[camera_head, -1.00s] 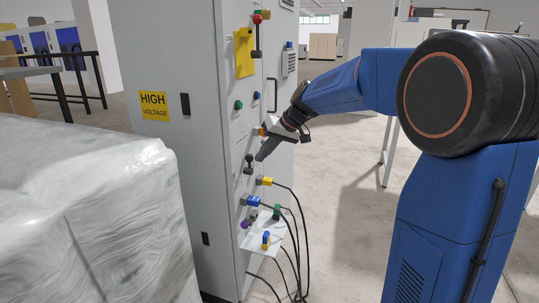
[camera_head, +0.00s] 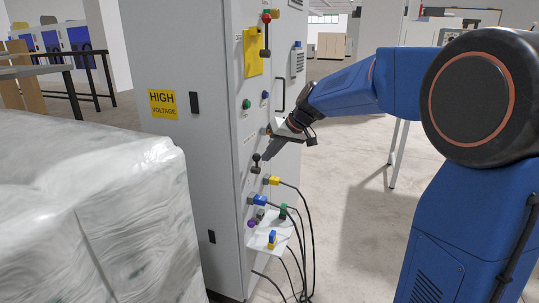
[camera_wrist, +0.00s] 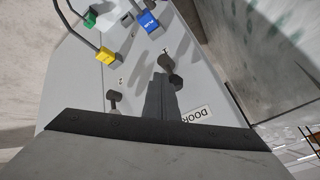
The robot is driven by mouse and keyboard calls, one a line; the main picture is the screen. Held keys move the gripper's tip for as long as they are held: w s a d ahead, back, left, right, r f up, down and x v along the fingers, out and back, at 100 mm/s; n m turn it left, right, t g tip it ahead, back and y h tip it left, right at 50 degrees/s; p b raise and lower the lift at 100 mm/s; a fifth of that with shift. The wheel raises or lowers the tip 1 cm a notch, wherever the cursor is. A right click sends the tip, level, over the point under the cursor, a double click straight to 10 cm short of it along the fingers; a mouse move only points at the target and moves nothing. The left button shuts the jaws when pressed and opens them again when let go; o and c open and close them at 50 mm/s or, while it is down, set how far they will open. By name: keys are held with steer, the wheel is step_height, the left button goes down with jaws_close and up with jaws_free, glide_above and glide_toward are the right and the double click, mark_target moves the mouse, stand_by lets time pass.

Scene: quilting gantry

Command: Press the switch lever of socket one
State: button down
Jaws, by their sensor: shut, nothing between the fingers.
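A grey cabinet (camera_head: 185,70) carries a short black lever (camera_head: 256,163) on its panel, above the yellow plug. My gripper (camera_head: 267,156) is shut and empty, its tip just right of this lever; I cannot tell whether they touch. In the wrist view my closed fingers (camera_wrist: 161,97) point at the panel. One dark round-headed lever (camera_wrist: 171,64) is by their tips and partly overlaps them. A second dark lever (camera_wrist: 112,98) stands apart to the left. No socket number is readable.
The yellow plug (camera_head: 271,181) and blue plug (camera_head: 258,200) trail black cables beside a small white shelf (camera_head: 265,236). A red-topped black lever (camera_head: 265,36) is higher up. A wrapped pallet load (camera_head: 90,210) stands at left. Floor right of the cabinet is open.

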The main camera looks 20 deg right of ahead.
steer(key=shift+s+a, duration=0.1)
steer(key=s+a+t, duration=0.1)
steer(key=s+n+t+h, duration=0.1)
steer(key=s+a+f+t+h, duration=0.1)
steer(key=shift+s+a+f+n+t, duration=0.1)
steer(key=shift+s+a+n+t, duration=0.25)
steer(key=shift+n+t, duration=0.05)
stand_by(0.5)
steer(key=shift+w+d, duration=0.1)
steer(key=shift+w, duration=0.05)
steer(key=shift+w+d+f, duration=0.15)
steer(key=shift+w+d, duration=0.25)
steer(key=shift+w, duration=0.1)
steer(key=shift+d, duration=0.1)
